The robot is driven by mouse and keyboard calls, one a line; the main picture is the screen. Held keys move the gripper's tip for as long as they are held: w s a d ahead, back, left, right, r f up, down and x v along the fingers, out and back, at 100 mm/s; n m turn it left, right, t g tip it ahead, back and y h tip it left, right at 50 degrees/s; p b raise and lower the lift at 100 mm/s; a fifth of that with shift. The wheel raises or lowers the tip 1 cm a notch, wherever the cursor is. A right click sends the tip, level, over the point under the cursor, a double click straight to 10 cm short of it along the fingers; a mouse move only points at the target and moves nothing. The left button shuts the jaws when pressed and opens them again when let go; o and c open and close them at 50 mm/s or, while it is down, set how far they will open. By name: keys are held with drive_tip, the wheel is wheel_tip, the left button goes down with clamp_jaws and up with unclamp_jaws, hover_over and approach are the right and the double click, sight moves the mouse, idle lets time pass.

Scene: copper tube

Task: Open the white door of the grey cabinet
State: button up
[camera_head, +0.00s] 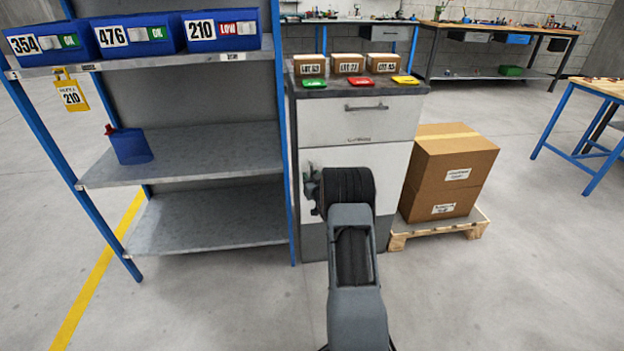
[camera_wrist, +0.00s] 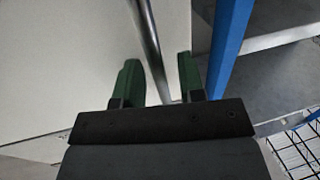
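The grey cabinet (camera_head: 313,246) stands right of the shelf, with a drawer at its top. Its white door (camera_head: 390,160) is below the drawer and looks closed. The door (camera_wrist: 60,60) also fills the left of the wrist view. A metal bar handle (camera_wrist: 149,40) runs down between the two green fingers of my gripper (camera_wrist: 160,80). The fingers are apart, with a gap visible on each side of the bar. In the head view my gripper (camera_head: 312,187) is at the door's left side, partly hidden by my arm, which also hides the handle.
A blue-framed shelf (camera_head: 200,155) with blue bins (camera_head: 120,35) stands close on the left; its blue post (camera_wrist: 228,45) is near the right finger. Cardboard boxes (camera_head: 450,165) on a pallet (camera_head: 440,228) stand just right of the cabinet. The floor in front is clear.

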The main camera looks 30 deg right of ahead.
clamp_jaws()
idle(0.3)
idle(0.3)
